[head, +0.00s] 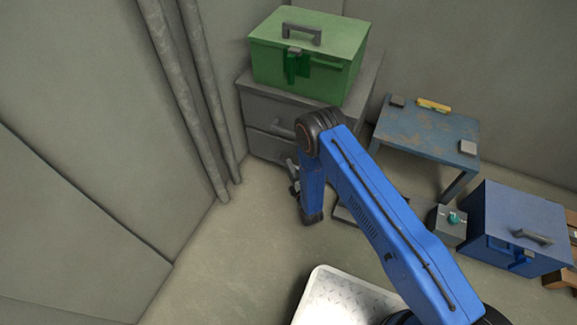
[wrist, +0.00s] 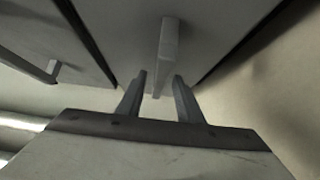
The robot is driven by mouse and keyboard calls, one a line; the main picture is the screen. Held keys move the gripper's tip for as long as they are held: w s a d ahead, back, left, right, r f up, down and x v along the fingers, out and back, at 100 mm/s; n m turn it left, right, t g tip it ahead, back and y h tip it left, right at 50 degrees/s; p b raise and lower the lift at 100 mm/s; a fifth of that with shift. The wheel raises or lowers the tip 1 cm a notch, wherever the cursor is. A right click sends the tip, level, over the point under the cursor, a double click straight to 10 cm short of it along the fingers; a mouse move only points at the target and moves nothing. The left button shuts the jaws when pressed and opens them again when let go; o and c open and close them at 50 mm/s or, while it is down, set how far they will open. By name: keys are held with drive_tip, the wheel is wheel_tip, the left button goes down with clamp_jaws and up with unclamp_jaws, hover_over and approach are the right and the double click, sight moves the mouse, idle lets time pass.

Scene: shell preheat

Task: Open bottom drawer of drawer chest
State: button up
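The grey drawer chest (head: 258,108) stands against the back wall, below a green toolbox (head: 305,55). Its bottom drawer (head: 262,146) looks closed, and my arm partly covers its front. My gripper (head: 293,178) is low in front of this drawer. In the wrist view my gripper (wrist: 160,78) is open, its two fingers apart with nothing clamped. A bar handle (wrist: 167,45) on a drawer face lies between and just beyond the fingertips. I cannot tell how far the fingers reach around it. A second drawer handle (wrist: 38,66) shows at the left of the wrist view.
A worn blue table (head: 425,130) stands right of the chest. A blue toolbox (head: 515,225) and a small grey box (head: 447,224) are on the floor at right. Pipes (head: 205,100) run down the wall at left. The floor (head: 235,245) left of my arm is clear.

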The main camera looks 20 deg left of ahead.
drive_tip(key=shift+x, duration=0.9)
clamp_jaws()
drive_tip(key=shift+s, duration=0.1)
